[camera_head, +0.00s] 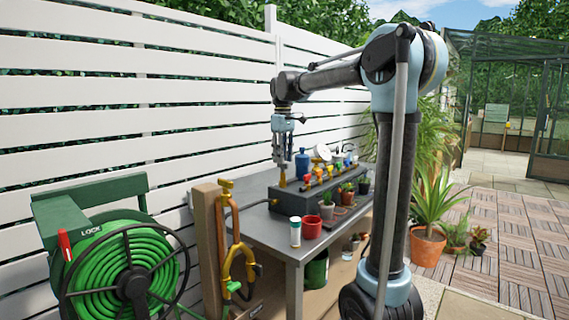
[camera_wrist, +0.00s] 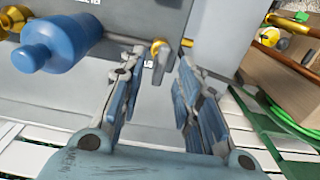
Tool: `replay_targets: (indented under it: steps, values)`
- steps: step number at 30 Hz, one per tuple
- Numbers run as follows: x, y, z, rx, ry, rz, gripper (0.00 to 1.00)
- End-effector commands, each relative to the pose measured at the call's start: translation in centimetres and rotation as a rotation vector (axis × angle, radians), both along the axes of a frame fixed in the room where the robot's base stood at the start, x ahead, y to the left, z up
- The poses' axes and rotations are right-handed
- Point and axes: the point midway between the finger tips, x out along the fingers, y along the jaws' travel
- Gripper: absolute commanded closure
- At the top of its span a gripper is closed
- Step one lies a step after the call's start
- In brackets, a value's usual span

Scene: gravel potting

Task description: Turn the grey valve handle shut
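The grey valve handle (camera_wrist: 161,64) is a small lever on a brass fitting (camera_wrist: 158,44), at the top middle of the wrist view. My gripper (camera_wrist: 161,82) is open, with one finger on each side of the handle near the fingertips. Gaps show between the handle and both fingers, so neither seems to press on it. In the head view my gripper (camera_head: 282,172) points down over the left end of the grey box (camera_head: 300,200) on the bench. The grey handle cannot be made out there.
A blue bottle-shaped thing (camera_wrist: 55,42) is close to the left finger; a blue bottle (camera_head: 302,164) stands beside my gripper. Coloured valves (camera_head: 319,173) line the box. A red cup (camera_head: 312,227) and small pots stand on the bench (camera_head: 262,225). A green hose reel (camera_head: 125,265) is at left.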

Motion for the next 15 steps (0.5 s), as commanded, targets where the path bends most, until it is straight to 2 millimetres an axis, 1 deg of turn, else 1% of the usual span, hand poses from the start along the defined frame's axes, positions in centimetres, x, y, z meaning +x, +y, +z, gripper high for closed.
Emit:
replay_targets:
  steps: [1,3,6,15]
  values:
    - [0.0,0.0,-0.6,0.000,0.000,0.000,0.69]
    - [0.0,0.0,-1.2,0.000,0.000,0.000,0.69]
    - [0.0,0.0,-1.8,0.000,0.000,0.000,0.69]
    - [0.0,0.1,-2.1,0.000,0.000,0.001,0.69]
